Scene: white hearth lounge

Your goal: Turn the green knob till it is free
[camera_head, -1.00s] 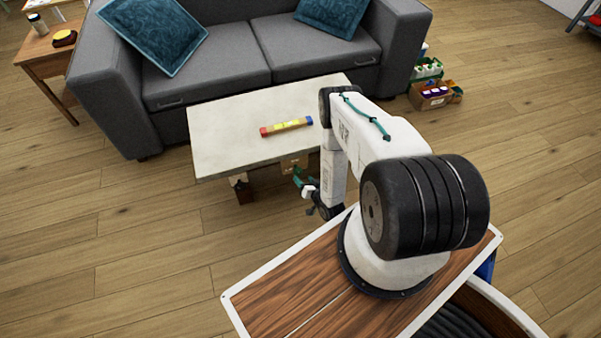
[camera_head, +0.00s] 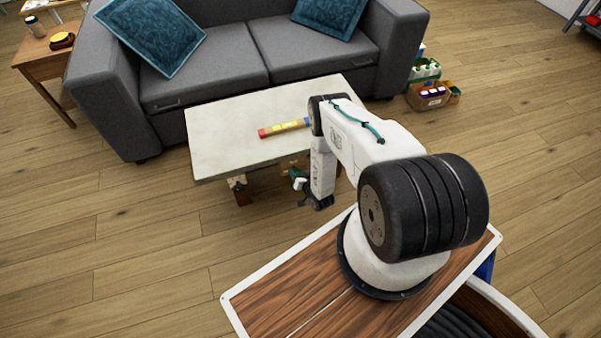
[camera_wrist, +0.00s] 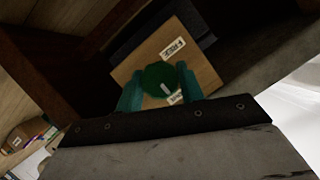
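The green knob (camera_wrist: 159,75) shows in the wrist view, round with a pale mark, on a light wooden panel (camera_wrist: 198,67) that bears two white labels. My gripper (camera_wrist: 160,78) has two teal fingers, one on each side of the knob and parted by about its width. I cannot tell if they touch it. In the head view my gripper (camera_head: 297,174) is low by the front edge of the low table (camera_head: 225,130), partly hidden by my arm.
Dark table parts and the pale underside crowd close around the panel. A red, yellow and blue bar (camera_head: 283,128) lies on the tabletop. A grey sofa (camera_head: 205,75) stands behind. The floor (camera_head: 130,225) left of my base is clear.

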